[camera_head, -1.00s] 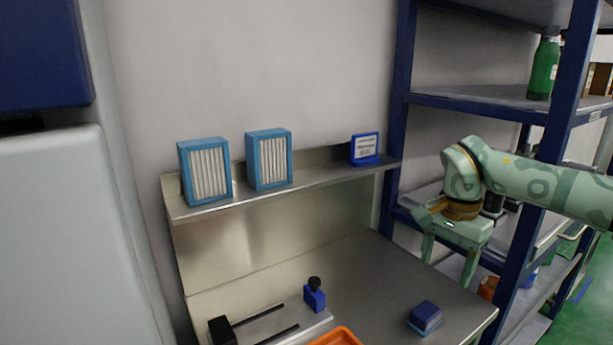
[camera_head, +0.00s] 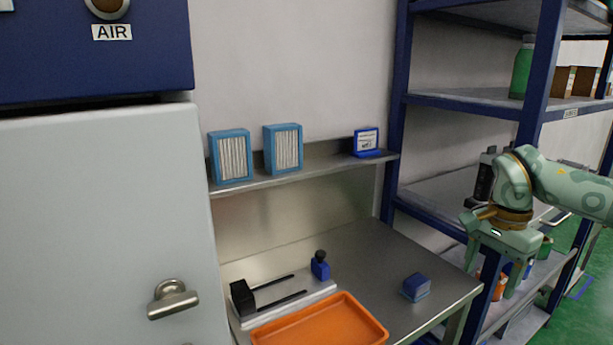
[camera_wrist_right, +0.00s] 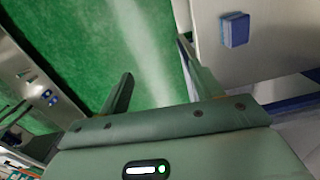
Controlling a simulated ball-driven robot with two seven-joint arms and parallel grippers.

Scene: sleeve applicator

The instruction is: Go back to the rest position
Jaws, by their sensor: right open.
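My right gripper (camera_head: 491,282) is at the right of the head view, with its arm coming in from the right edge. It points down in front of the blue shelving, past the right end of the steel bench. Its two fingers are apart with nothing between them. In the right wrist view the open fingers (camera_wrist_right: 158,95) show with green floor between them. My left gripper is in neither view.
The steel bench (camera_head: 355,252) holds a blue block (camera_head: 416,287), a black-railed fixture (camera_head: 277,292) and an orange tray (camera_head: 320,325). Two blue-framed filters (camera_head: 230,157) stand on the wall ledge. A blue-posted rack (camera_head: 450,105) stands close behind my right arm. A grey cabinet (camera_head: 100,220) fills the left.

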